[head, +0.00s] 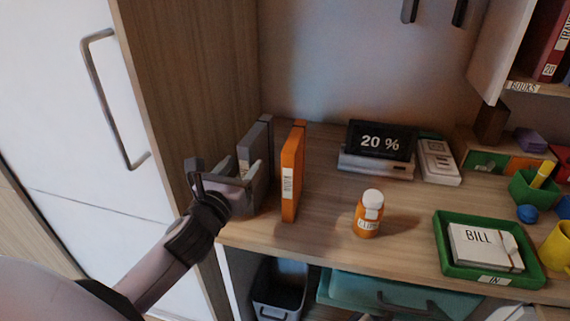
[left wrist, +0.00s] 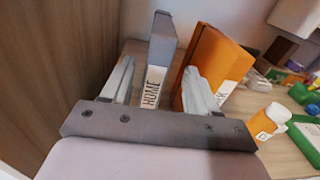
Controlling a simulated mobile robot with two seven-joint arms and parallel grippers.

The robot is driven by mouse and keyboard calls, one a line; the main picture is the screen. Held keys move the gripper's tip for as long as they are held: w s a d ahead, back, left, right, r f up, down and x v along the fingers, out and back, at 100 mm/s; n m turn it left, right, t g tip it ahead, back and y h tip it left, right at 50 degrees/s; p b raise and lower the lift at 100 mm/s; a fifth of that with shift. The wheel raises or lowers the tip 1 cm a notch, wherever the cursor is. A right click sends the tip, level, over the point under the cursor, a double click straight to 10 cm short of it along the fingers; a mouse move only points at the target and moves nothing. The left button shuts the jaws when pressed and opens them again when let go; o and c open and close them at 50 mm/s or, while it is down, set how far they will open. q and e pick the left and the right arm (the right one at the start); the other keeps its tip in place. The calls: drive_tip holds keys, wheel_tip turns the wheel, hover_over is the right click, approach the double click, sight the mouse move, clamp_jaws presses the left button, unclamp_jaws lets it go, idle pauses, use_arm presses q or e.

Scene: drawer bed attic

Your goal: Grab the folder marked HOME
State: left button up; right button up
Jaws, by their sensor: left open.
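The grey folder (head: 256,142) stands upright on the desk, at its left end by the wooden side panel. In the left wrist view its spine label reads HOME, and the grey folder (left wrist: 163,48) appears between my two fingers. My left gripper (head: 226,176) is open in front of the folder's spine. It also shows in the left wrist view (left wrist: 157,86), one finger on each side of the folder, with no clear grip on it. In the head view the gripper hides the lower part of the folder.
An orange folder (head: 292,165) stands just right of the grey one, close to my right-hand finger. An orange bottle (head: 368,219) and a green tray (head: 447,264) are further right. A wooden panel (head: 190,90) rises on the left.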

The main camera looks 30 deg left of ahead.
use_arm(q)
drive_tip(key=shift+w+r+m, duration=0.25)
drive_tip(key=shift+w+m, duration=0.05)
drive_tip(key=shift+w, duration=0.3)
drive_tip(key=shift+w+a+f, duration=0.1)
drive_tip(key=shift+w+a, duration=0.15)
drive_tip(key=shift+w, duration=0.75)
drive_tip(key=shift+w+a+f, duration=0.1)
drive_tip(key=shift+w+a, duration=0.2)
drive_tip(key=shift+w, duration=0.75)
drive_tip(key=shift+w+a+f, duration=0.1)
drive_tip(key=shift+w+a, duration=0.15)
drive_tip(key=shift+w, duration=0.75)
drive_tip(key=shift+c, duration=0.3)
clamp_jaws()
